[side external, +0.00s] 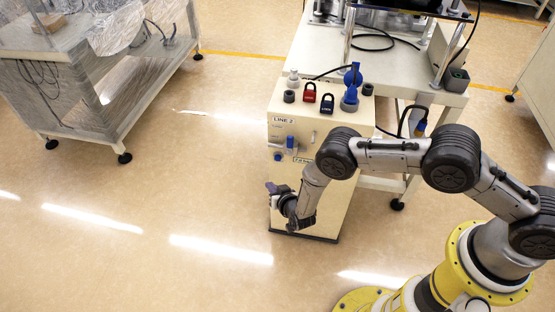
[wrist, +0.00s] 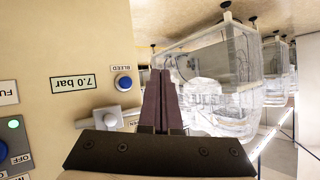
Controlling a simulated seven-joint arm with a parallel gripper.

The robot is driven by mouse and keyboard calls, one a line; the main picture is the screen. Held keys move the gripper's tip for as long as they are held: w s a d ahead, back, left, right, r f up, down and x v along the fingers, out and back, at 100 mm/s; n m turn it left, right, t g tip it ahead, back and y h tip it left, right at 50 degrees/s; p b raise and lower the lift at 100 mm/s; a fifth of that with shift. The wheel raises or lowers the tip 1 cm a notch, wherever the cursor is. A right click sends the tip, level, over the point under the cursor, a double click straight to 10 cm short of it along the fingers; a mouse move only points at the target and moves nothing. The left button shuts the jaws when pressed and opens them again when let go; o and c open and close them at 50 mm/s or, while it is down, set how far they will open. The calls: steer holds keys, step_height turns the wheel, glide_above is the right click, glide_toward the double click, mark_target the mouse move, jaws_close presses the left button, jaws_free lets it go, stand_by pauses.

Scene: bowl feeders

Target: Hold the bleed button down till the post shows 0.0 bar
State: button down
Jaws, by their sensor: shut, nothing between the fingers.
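The post (side external: 285,135) is a cream cabinet marked LINE 2. Its panel (wrist: 60,40) fills the left of the wrist view, upside down. The display (wrist: 87,84) reads 7.0 bar. The blue bleed button (wrist: 124,83) sits beside it under the BLEED label, in a pale ring, with nothing touching it. My gripper (wrist: 161,72) is shut and empty, its fingertips just right of the button in the wrist view and apart from it.
A grey valve handle (wrist: 106,117) sticks out close to the button and my fingers. A green lamp (wrist: 14,124) is lit on the panel. Red (side external: 309,93) and black (side external: 327,103) padlocks stand on the post's top. A wrapped cart (side external: 95,75) is left; floor between is clear.

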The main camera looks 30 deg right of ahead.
mark_target(278, 158)
steer(key=w+d, duration=0.6)
stand_by(0.4)
steer(key=shift+w+d, duration=0.15)
stand_by(1.9)
steer(key=shift+w+d, duration=0.25)
steer(key=shift+w+d, duration=0.35)
steer(key=shift+w, duration=0.05)
stand_by(4.4)
